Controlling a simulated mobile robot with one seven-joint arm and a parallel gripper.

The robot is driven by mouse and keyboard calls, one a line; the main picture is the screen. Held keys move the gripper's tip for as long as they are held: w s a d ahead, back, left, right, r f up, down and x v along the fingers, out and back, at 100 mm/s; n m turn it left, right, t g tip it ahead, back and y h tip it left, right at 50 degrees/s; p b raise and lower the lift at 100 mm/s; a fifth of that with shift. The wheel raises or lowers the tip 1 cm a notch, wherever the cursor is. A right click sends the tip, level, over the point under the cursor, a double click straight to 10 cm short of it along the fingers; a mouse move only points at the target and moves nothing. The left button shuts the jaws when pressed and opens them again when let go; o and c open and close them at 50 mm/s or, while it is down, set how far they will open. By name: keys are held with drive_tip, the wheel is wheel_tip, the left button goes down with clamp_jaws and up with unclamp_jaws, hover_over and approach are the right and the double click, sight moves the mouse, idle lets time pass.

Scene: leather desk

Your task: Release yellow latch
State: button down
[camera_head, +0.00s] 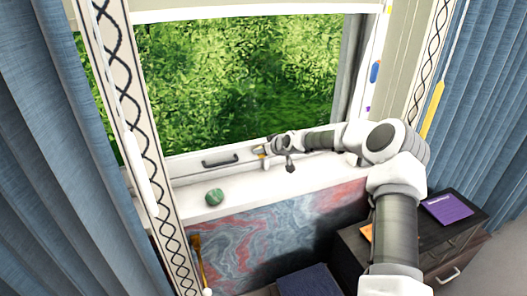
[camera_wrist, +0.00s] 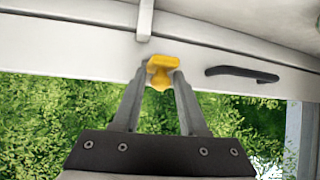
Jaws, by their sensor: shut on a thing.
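The yellow latch (camera_wrist: 160,70) sits on the white window frame, near a vertical white bar, in the wrist view. My gripper (camera_wrist: 157,82) has its two grey fingertips at either side of the latch and is shut on it. In the head view my gripper (camera_head: 264,150) reaches to the lower window frame, with a small bit of yellow at its tips. The latch is largely hidden there by the gripper.
A dark handle (camera_head: 220,160) is on the window frame to the left of my gripper; a green ball (camera_head: 214,197) sits on the white sill (camera_head: 245,196) below. A dark cabinet (camera_head: 455,236) with a purple book (camera_head: 447,208) stands at right. Blue curtains (camera_head: 40,150) hang at both sides.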

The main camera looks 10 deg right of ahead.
drive_tip(key=shift+a+g, duration=0.15)
drive_tip(key=shift+g, duration=0.15)
drive_tip(key=c, duration=0.7)
unclamp_jaws()
drive_tip(key=shift+r, duration=0.1)
drive_tip(key=shift+s+r, duration=0.1)
drive_tip(key=shift+s, duration=0.05)
drive_tip(key=b+v, duration=0.1)
drive_tip(key=v, duration=1.6)
